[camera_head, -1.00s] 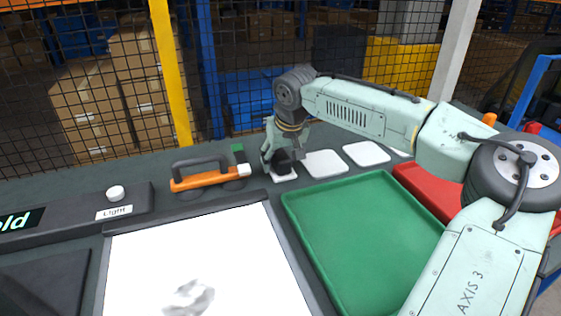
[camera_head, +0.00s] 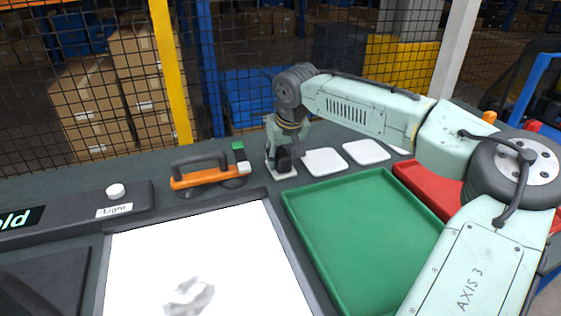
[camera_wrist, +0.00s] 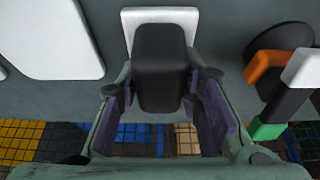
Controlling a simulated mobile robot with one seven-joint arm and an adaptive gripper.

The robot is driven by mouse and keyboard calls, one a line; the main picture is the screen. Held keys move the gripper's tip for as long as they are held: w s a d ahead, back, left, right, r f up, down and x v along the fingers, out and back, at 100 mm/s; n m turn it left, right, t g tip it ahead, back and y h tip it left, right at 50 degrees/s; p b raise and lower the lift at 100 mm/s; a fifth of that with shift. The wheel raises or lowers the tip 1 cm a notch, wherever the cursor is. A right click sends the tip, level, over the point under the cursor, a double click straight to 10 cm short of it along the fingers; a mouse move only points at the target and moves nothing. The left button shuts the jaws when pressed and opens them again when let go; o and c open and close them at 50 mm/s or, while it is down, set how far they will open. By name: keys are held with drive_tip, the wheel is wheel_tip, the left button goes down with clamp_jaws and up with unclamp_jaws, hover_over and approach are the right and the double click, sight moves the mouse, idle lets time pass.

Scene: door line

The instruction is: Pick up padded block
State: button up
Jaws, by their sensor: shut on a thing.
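The padded block (camera_wrist: 161,60) is dark, with rounded edges, and stands on a small white square pad (camera_wrist: 188,18) in the wrist view. In the head view the block (camera_head: 284,160) is partly hidden by my gripper (camera_head: 280,158), at the back of the bench. My gripper's fingers (camera_wrist: 160,88) are on both sides of the block and shut on it. The block is over the pad; I cannot tell any gap under it.
Two empty white pads (camera_head: 324,162) (camera_head: 366,152) lie to the right. A green tray (camera_head: 362,235), a red tray (camera_head: 425,188) and a lit white panel (camera_head: 200,260) are in front. A mesh fence stands behind.

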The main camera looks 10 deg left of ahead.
sight(280, 151)
wheel_tip(280, 151, up, 10)
drive_tip(key=shift+f+b, duration=0.1)
drive_tip(key=shift+b, duration=0.55)
drive_tip(key=o, duration=0.5)
drive_tip(key=c, duration=0.3)
drive_tip(key=shift+c, duration=0.2)
